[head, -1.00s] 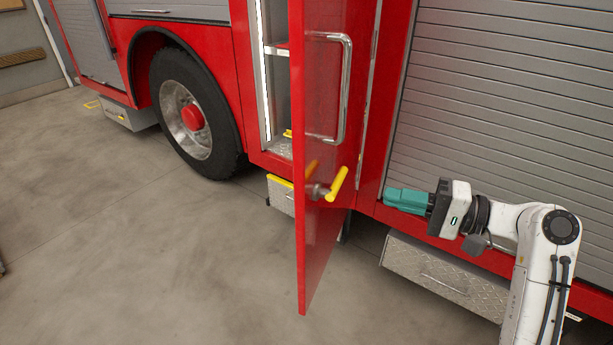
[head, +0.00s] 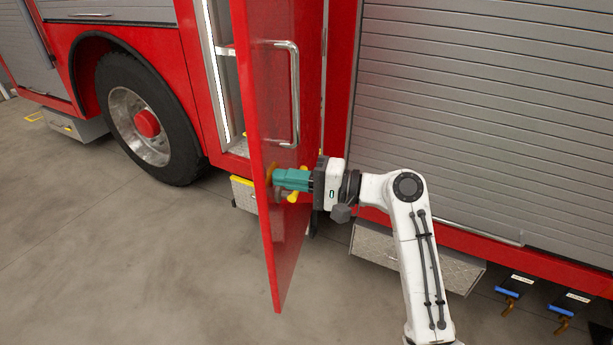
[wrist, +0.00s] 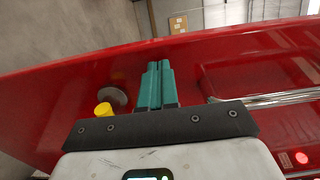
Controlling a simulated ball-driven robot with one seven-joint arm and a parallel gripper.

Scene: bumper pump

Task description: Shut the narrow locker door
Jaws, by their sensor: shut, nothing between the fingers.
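The narrow locker door (head: 292,80) is red and stands open, swung out from the truck's side. It carries a chrome grab bar (head: 296,95) and, lower down, a yellow lever handle (head: 292,197), partly hidden by my gripper. My gripper (head: 276,178) has teal fingers, shut and empty, at the door's right-hand face near the lever. In the wrist view the fingers (wrist: 157,68) point at the red door panel, beside the yellow lever end (wrist: 103,109) and its round grey base. I cannot tell whether the fingertips touch the panel.
The open locker (head: 232,85) shows a shelf left of the door. A grey roller shutter (head: 480,110) and a tread-plate box (head: 375,245) lie to the right. A wheel (head: 150,120) stands at left. Blue-handled valves (head: 508,292) stick out at lower right. Floor at lower left is clear.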

